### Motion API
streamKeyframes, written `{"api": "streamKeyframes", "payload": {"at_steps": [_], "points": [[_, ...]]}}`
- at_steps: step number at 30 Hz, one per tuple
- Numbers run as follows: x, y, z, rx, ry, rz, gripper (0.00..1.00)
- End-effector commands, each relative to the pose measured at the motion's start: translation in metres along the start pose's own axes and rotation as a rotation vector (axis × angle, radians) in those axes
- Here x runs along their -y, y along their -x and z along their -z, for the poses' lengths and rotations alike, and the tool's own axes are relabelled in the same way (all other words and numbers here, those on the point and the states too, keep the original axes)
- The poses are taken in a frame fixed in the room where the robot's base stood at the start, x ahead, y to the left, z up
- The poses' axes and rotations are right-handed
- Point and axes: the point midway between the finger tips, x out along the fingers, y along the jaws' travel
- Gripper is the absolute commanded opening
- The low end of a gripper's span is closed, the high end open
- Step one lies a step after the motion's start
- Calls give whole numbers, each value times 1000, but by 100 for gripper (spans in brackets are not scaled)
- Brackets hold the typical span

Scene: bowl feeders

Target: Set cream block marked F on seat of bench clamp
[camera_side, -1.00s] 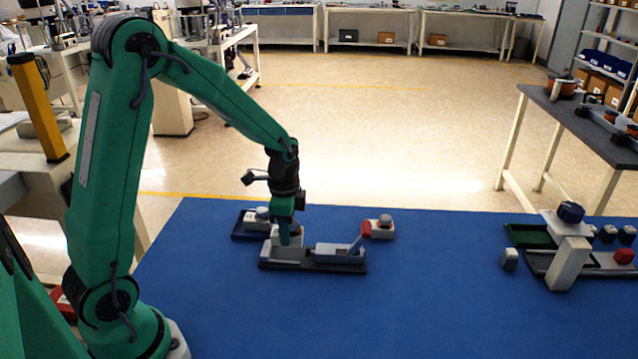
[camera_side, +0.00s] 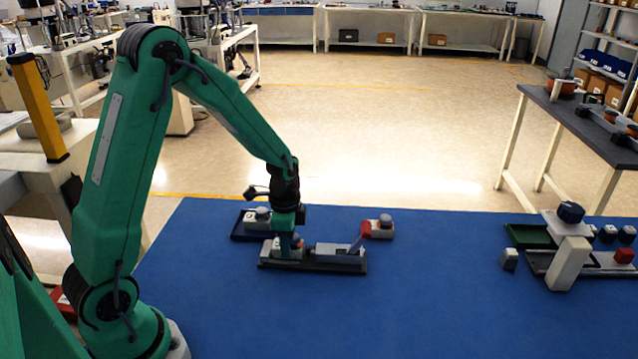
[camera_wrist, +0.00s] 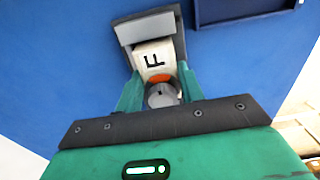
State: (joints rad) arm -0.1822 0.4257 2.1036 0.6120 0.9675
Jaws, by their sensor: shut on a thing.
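The cream block marked F (camera_wrist: 153,58) has an orange ring and a grey knob on top. My gripper (camera_wrist: 161,93) is shut on the knob, one green finger on each side, in the wrist view. The bench clamp (camera_side: 336,268) has a dark base, a grey slide and a red-ended lever, at the middle of the blue table. In the side view my gripper (camera_side: 284,238) points down over the clamp's left end, with the block low there. A grey plate of the clamp (camera_wrist: 146,29) shows just beyond the block. Whether the block's underside touches the seat is hidden.
A dark tray (camera_side: 237,236) with a knobbed block (camera_side: 257,219) lies behind the clamp to the left. Another knobbed block (camera_side: 379,229) stands behind the lever. A fixture with a white post (camera_side: 567,265) and a green tray (camera_side: 527,237) are far right. The front table is clear.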

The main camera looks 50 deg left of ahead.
Motion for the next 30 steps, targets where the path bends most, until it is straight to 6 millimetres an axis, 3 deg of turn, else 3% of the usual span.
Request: {"api": "streamKeyframes", "payload": {"at_steps": [4, 5, 7, 8, 20, 30], "points": [[0, -3, 0, 0, 0, -1, 10], [0, -3, 0, 0, 0, -1, 44], [0, -3, 0, 0, 0, -1, 57], [0, -3, 0, 0, 0, -1, 60], [0, 0, 0, 0, 0, 1, 60], [0, 28, 0, -2, 0, 3, 60]]}}
